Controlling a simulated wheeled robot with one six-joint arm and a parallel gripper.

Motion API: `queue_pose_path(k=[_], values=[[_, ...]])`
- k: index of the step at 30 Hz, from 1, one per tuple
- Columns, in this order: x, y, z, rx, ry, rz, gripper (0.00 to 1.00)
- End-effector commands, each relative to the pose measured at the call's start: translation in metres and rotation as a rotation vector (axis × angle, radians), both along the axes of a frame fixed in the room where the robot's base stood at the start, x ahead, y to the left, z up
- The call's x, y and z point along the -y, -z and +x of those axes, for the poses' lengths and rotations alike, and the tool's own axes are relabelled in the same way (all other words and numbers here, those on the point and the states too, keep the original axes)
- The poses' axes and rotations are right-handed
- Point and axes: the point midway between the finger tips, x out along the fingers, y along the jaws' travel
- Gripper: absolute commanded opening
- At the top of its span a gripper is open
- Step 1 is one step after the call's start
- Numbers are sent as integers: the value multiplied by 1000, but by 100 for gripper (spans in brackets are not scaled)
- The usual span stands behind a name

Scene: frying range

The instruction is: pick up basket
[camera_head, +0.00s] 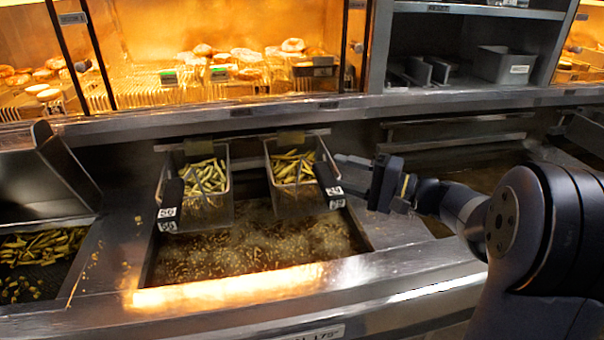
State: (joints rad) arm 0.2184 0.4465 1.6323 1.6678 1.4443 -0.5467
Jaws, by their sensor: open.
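Two wire fry baskets hang over the fryer vat (250,285). The right basket (295,195) holds green-yellow fries, and its dark handle (325,175) with a white number label leans toward the front right. The left basket (205,212) also holds fries and has a similar dark labelled handle (170,192). My gripper (352,172) reaches in from the right and is open. It is just right of the right basket's handle, very close to it. Whether a finger touches the handle I cannot tell. The gripper holds nothing that I can see.
Bubbling oil fills the vat below the baskets, with a bright metal front edge (240,288). A bin of fries (40,250) lies at the left. A lit display of buns (230,60) is behind. Shelves with a grey container (505,65) stand at the back right.

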Motion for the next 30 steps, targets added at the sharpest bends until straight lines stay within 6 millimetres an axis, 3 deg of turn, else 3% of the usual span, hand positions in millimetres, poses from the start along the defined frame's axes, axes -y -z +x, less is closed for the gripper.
queue_pose_path(k=[9,17,30], values=[[-41,-2,13,-2,-3,1,47],[-43,-1,14,-1,0,0,47],[-43,-1,14,-1,0,0,12]])
